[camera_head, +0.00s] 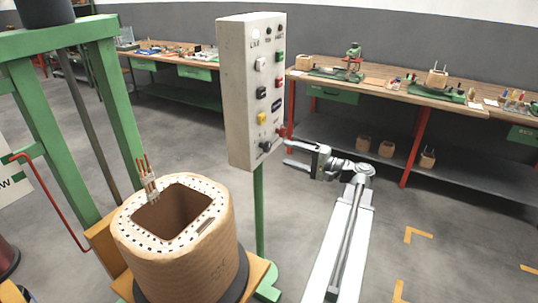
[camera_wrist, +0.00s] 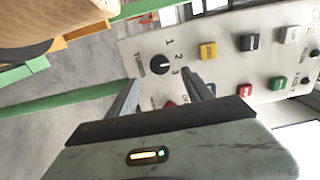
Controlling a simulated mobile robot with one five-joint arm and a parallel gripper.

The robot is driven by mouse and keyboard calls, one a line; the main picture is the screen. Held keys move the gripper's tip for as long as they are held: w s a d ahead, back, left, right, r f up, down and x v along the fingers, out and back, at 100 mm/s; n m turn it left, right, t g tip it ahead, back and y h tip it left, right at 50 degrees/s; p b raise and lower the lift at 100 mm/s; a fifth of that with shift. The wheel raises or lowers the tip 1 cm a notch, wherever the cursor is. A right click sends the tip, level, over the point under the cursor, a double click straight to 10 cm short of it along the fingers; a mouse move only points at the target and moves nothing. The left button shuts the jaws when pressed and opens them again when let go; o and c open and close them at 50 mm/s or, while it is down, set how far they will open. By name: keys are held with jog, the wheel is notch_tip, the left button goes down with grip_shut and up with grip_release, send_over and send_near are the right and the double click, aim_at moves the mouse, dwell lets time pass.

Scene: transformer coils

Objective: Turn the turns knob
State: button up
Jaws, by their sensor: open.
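The turns knob (camera_wrist: 160,64) is a round black dial with a white pointer mark on the pale control panel (camera_wrist: 225,70), beside the numbers 1, 2 and 3. In the head view the knob (camera_head: 265,147) sits low on the panel box (camera_head: 240,90). My gripper (camera_head: 286,153) is open and empty, just right of the panel's lower part. In the wrist view my gripper (camera_wrist: 163,88) has its fingers apart, with the knob just beyond the gap between the tips. The fingers do not appear to touch the knob.
A red control (camera_wrist: 170,104) shows between my fingers. Coloured buttons (camera_head: 262,118) line the panel, which stands on a green post (camera_head: 259,215). A large coil (camera_head: 185,255) stands left. A workbench (camera_head: 390,90) stands behind; the floor at right is clear.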

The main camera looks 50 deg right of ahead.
aim_at(269, 147)
jog(key=x, duration=0.8)
jog(key=shift+s, duration=0.1)
grip_shut()
